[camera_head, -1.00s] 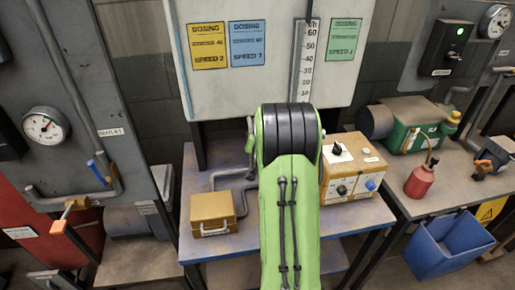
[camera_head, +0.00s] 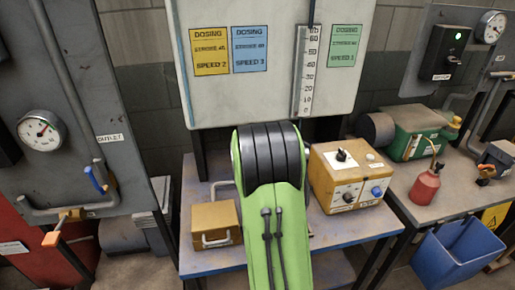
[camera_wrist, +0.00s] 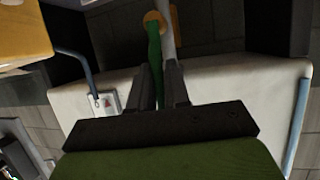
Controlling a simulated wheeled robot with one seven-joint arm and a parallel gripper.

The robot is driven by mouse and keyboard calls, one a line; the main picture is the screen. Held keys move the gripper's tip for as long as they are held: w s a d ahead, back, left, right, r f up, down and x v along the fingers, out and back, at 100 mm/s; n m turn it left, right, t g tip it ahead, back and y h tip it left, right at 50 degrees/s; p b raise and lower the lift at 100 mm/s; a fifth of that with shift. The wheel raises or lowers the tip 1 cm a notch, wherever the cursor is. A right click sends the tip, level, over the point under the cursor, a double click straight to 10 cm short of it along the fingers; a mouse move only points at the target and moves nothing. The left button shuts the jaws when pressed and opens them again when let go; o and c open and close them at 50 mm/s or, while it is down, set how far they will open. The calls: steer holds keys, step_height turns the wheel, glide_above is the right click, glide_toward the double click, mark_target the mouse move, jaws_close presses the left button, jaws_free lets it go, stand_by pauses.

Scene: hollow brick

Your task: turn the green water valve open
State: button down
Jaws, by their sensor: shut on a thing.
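In the wrist view, the green valve handle (camera_wrist: 154,49) runs down from a round brass fitting (camera_wrist: 155,22) on a pale pipe. My gripper (camera_wrist: 157,68) is shut on this handle, with its dark fingers on either side. In the head view, my green arm covers my gripper and the green valve, so neither shows there. How far the valve is turned cannot be told from these frames.
A blue-handled valve (camera_head: 95,179) and an orange-handled valve (camera_head: 52,238) sit on pipes at the left. An orange control box (camera_head: 347,176) and a smaller ochre box (camera_head: 214,222) stand on the middle table. A red oil can (camera_head: 424,187) stands at the right.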

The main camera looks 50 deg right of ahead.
steer(key=c, duration=1.2)
jaws_free()
steer(key=shift+a+f, duration=0.1)
steer(key=shift+o, duration=0.2)
steer(key=v, duration=1.5)
steer(key=shift+s+a, duration=0.2)
steer(key=shift+s, duration=0.1)
steer(key=shift+r, duration=0.25)
steer(key=s+a+r+n+y+p, duration=0.25)
steer(key=a+y, duration=0.25)
steer(key=a, duration=0.8)
steer(key=s+a+r+n+g+y+p, duration=0.1)
steer(key=s+a+n, duration=0.5)
steer(key=s+a, duration=0.6)
steer(key=a+g+y+p, duration=0.1)
steer(key=g+y, duration=0.1)
steer(key=y, duration=0.1)
steer(key=shift+s+n+g+y, duration=0.25)
steer(key=shift+n+g+y, duration=0.1)
steer(key=shift+g+y, duration=0.05)
